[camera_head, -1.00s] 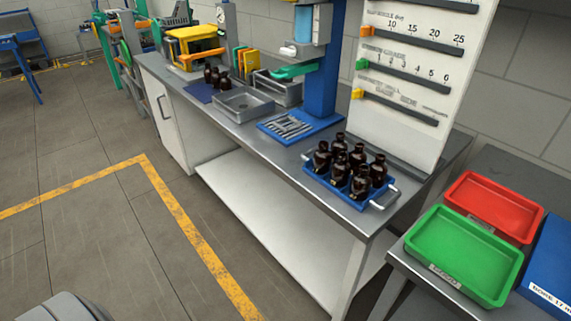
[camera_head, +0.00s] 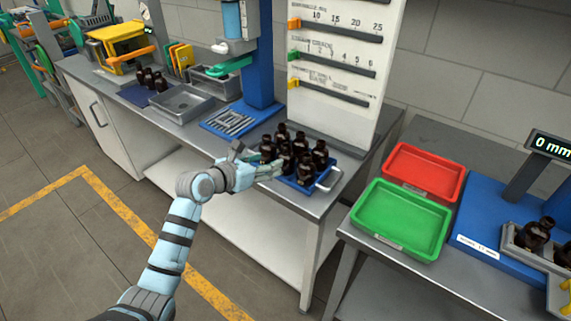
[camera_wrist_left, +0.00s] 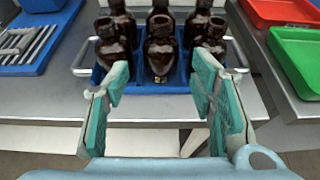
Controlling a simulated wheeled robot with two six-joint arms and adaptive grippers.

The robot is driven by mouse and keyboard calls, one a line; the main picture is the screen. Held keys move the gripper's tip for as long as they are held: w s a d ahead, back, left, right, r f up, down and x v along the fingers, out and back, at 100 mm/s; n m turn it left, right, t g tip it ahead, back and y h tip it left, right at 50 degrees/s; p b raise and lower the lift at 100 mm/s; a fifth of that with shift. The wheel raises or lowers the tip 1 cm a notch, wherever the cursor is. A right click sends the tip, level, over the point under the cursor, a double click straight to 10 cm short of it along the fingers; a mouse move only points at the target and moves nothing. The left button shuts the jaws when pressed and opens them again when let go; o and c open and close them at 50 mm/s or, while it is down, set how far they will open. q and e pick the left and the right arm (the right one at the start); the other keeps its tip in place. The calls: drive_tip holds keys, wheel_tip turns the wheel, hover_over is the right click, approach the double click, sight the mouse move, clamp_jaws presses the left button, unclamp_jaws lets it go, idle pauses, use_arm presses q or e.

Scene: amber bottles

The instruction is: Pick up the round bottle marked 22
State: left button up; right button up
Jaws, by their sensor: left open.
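Several dark amber bottles stand upright in a blue tray (camera_wrist_left: 180,84) with metal handles. The tray also shows in the head view (camera_head: 297,183). I cannot read a number 22 on any bottle. The front middle bottle (camera_wrist_left: 160,52) has a small pale mark low on its front, too small to read. My left gripper (camera_head: 268,170) is at the tray's near left side in the head view. In the left wrist view its open, empty fingers (camera_wrist_left: 162,82) point at the tray, with the front middle bottle beyond and between them. My right gripper is not in view.
A blue slotted rack (camera_head: 229,121) lies left of the tray. A white panel with sliders (camera_head: 335,60) stands behind it. Green (camera_head: 400,222) and red (camera_head: 424,172) bins are on the right table. More dark bottles (camera_head: 150,80) stand farther left on the bench.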

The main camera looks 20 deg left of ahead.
sight(282, 157)
use_arm(q)
drive_tip(key=b+x, duration=0.2)
drive_tip(key=x, duration=0.6)
drive_tip(key=shift+d+f+b, duration=0.1)
drive_tip(key=shift+d+b, duration=0.05)
drive_tip(key=shift+b, duration=0.15)
drive_tip(key=shift+w, duration=0.1)
drive_tip(key=c, duration=0.8)
drive_tip(key=shift+c, duration=0.2)
